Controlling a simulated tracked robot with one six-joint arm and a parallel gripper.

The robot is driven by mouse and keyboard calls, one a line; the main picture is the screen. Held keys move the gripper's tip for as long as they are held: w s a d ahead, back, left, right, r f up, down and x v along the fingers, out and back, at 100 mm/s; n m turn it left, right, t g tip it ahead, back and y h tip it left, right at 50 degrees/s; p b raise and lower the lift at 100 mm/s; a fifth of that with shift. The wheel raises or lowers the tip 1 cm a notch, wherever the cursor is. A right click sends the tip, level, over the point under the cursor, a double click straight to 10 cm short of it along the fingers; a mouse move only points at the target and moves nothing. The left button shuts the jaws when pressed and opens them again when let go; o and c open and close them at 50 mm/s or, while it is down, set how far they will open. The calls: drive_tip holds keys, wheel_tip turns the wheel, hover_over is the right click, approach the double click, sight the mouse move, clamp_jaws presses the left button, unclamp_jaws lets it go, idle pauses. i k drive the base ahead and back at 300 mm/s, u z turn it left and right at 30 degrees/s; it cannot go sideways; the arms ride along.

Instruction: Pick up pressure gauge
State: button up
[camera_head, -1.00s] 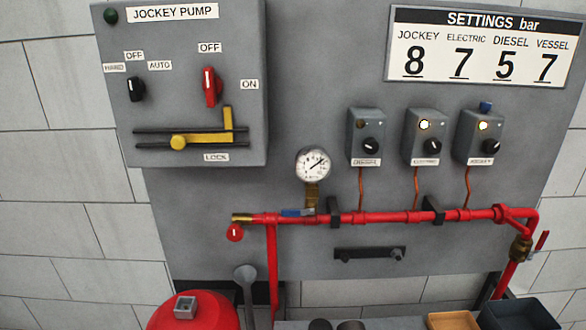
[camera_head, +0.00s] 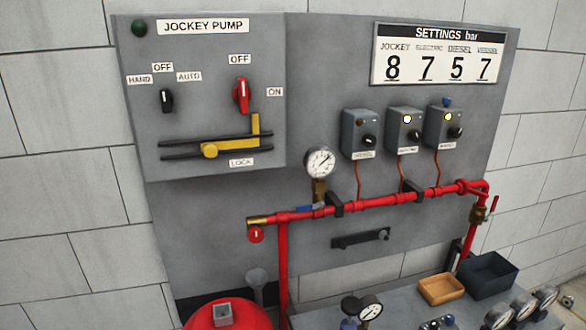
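A round white-faced pressure gauge (camera_head: 320,162) stands upright on a brass fitting above the red pipe (camera_head: 370,203) on the grey panel. A second gauge (camera_head: 370,308) shows at the bottom middle, by the grey bench top. More gauges sit at the lower right, one of them here (camera_head: 499,316). Which gauge the task means cannot be told. My gripper is not in view.
A jockey pump box (camera_head: 212,95) with a red switch and yellow lock bar is at the upper left. Three grey switch boxes (camera_head: 404,130) hang right of the panel gauge. A wooden tray (camera_head: 441,289) and a dark bin (camera_head: 487,275) sit on the bench (camera_head: 408,298). A red vessel (camera_head: 230,314) is at bottom left.

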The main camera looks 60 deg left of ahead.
sight(320, 161)
drive_tip(key=k, duration=1.1)
drive_tip(key=u, duration=2.4)
drive_tip(key=i, duration=0.95)
drive_tip(key=u, duration=0.05)
